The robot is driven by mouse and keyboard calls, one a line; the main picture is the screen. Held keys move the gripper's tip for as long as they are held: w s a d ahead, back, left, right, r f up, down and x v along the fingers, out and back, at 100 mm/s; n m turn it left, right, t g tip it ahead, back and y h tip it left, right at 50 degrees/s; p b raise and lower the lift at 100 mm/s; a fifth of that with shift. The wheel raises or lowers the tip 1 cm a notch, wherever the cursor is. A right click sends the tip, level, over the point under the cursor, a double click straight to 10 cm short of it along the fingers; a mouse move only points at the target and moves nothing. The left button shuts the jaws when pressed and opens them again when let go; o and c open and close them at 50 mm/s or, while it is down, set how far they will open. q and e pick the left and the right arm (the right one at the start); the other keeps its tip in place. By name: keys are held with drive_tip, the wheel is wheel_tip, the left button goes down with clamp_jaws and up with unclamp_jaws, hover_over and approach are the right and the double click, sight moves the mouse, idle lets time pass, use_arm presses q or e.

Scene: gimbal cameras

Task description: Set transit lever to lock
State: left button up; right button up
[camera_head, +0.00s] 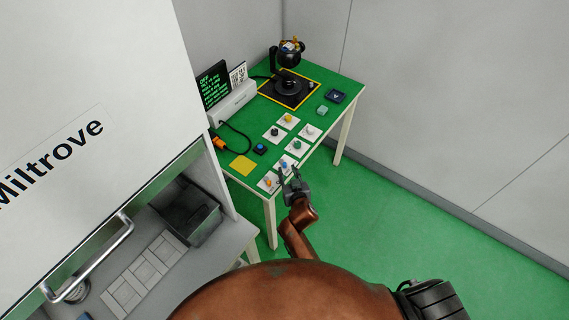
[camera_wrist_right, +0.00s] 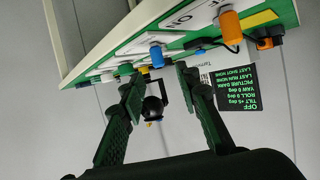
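No lever can be made out clearly as the transit lever. The gimbal camera (camera_head: 290,52), black with orange parts, stands at the back of the green table, by a round black base (camera_head: 289,88). It also shows far off between my fingers in the wrist view (camera_wrist_right: 153,108). White cards with coloured knobs lie nearer, among them a blue knob (camera_head: 284,165) and an orange knob (camera_head: 268,182). My right gripper (camera_head: 288,172) is open and empty at the table's front edge, close to the blue knob, which shows beyond the fingertips in the wrist view (camera_wrist_right: 156,56). My left gripper is out of view.
A screen (camera_head: 214,86) with green text, headed OFF, stands at the table's left. An orange plug (camera_head: 218,144) on a black cable and a yellow square (camera_head: 243,166) lie nearby. A white cabinet (camera_head: 90,90) fills the left. Green floor (camera_head: 390,220) is clear at right.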

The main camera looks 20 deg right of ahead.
sight(285, 165)
drive_tip(key=b+x, duration=0.1)
drive_tip(key=x, duration=0.4)
drive_tip(key=shift+w+f, duration=0.15)
drive_tip(key=shift+w+d+f, duration=0.1)
drive_tip(key=shift+w+f, duration=0.1)
drive_tip(key=shift+w, duration=0.35)
drive_tip(key=c, duration=0.7)
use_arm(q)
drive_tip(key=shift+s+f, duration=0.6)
use_arm(e)
clamp_jaws()
